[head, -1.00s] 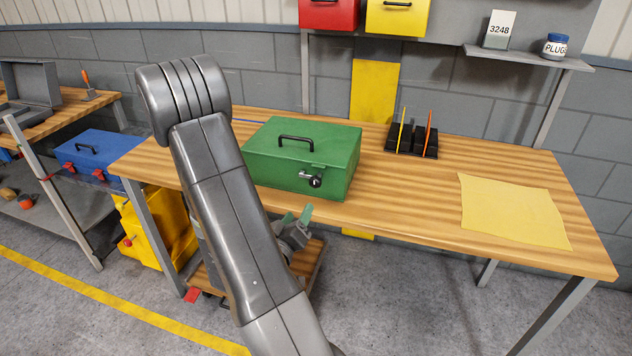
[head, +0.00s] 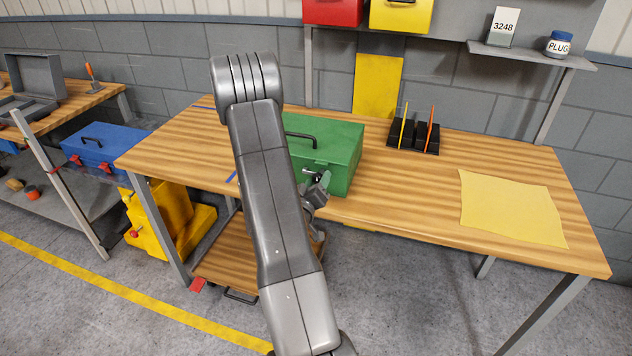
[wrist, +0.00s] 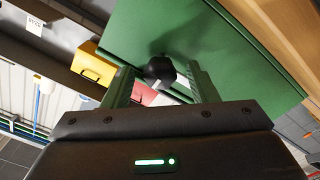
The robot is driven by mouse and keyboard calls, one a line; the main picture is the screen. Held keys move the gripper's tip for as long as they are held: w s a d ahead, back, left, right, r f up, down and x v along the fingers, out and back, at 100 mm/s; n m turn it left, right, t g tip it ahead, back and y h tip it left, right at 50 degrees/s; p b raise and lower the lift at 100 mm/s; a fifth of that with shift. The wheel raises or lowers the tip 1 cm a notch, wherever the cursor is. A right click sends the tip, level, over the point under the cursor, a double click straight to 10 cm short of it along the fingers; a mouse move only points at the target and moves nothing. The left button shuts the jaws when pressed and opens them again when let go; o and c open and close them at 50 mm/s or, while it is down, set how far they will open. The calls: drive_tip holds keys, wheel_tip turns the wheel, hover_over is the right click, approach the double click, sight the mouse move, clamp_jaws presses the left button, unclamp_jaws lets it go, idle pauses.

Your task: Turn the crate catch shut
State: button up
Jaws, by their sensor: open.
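The green crate (head: 342,140) stands on the wooden bench, lid down, with a black handle (head: 299,134) on top, partly hidden by my arm. Its catch (head: 312,172) is on the front face, mostly hidden behind my gripper in the head view. In the wrist view the catch's round black knob (wrist: 160,69) shows against the green front (wrist: 215,50). My gripper (wrist: 160,76) is open, with one green finger on each side of the knob. I cannot tell whether either finger touches it. In the head view my gripper (head: 323,180) is close at the crate's front.
The wooden bench (head: 400,195) is clear to the right of the crate, up to a yellow cloth (head: 510,207). A black rack (head: 413,137) with upright tools stands behind. A low wooden cart (head: 228,258) sits below the bench's front left.

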drive_tip(key=c, duration=1)
drive_tip(key=shift+f+b, duration=0.1)
drive_tip(key=shift+b, duration=0.35)
drive_tip(key=m+b, duration=0.2)
drive_tip(key=b, duration=0.2)
drive_tip(key=shift+f+m+b, duration=0.2)
drive_tip(key=shift+m+b, duration=0.2)
drive_tip(key=m+b, duration=0.5)
drive_tip(key=b, duration=0.3)
drive_tip(key=m+b, duration=0.5)
drive_tip(key=b, duration=0.1)
drive_tip(key=shift+r+m+b, duration=0.15)
drive_tip(key=shift+m+b, duration=0.15)
drive_tip(key=shift+m, duration=0.1)
drive_tip(key=shift+r+m+b, duration=0.15)
drive_tip(key=shift+m+b, duration=1.75)
drive_tip(key=shift+m, duration=0.3)
